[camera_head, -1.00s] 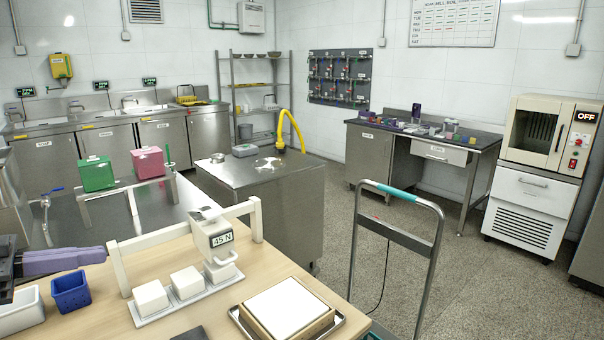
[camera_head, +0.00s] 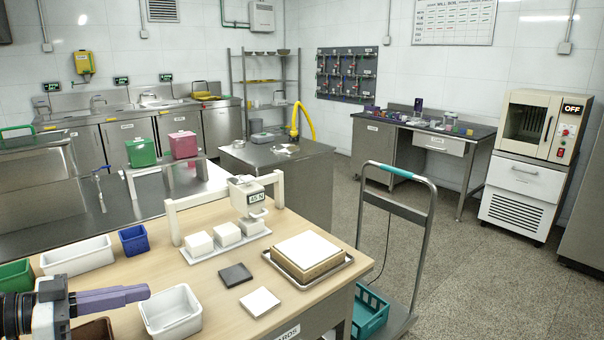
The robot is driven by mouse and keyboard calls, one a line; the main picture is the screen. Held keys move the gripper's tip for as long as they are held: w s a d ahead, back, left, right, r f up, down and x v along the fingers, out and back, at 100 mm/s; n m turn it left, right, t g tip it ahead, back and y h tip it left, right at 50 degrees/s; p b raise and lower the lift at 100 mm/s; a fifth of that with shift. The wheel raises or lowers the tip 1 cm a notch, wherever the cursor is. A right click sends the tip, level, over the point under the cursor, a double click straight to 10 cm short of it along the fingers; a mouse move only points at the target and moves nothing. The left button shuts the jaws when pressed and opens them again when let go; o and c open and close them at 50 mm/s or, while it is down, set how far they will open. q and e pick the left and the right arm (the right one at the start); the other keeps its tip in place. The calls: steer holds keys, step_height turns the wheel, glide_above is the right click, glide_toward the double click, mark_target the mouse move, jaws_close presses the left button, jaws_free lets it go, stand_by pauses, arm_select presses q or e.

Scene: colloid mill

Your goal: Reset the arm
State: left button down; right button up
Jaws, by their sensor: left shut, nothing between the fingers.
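My left gripper (camera_head: 147,291) comes in at the lower left. Its purple fingers are together with nothing between them, and point right. It shows in front of the wooden table (camera_head: 215,270), just left of a white bin (camera_head: 171,312) in the picture. I cannot tell its height above the table or whether it touches anything. My right gripper is not in view.
Near my left gripper are a long white bin (camera_head: 77,256), a blue bin (camera_head: 133,240), a green bin (camera_head: 16,275) and a brown bin (camera_head: 92,331). A force gauge stand (camera_head: 247,196) and a tray (camera_head: 340,270) stand farther right. A cart (camera_head: 407,245) stands beside the table.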

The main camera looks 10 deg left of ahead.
arm_select(q)
steer(key=s+d+f+n+y, duration=0.15)
steer(key=s+d+f, duration=0.25)
steer(key=d+f, duration=0.4)
steer(key=s+d+f+n+y, duration=0.1)
steer(key=s+d+f+y, duration=0.3)
steer(key=f, duration=0.6)
steer(key=s+d+f+n+h, duration=0.1)
steer(key=s+d+f+n, duration=0.15)
steer(key=d+f, duration=0.65)
steer(key=s+d+f+n+g+y, duration=0.1)
steer(key=s+f+g+y, duration=0.2)
steer(key=s+f, duration=0.4)
steer(key=s, duration=0.2)
steer(key=shift+s+d+f, duration=0.15)
steer(key=shift+s+d, duration=0.15)
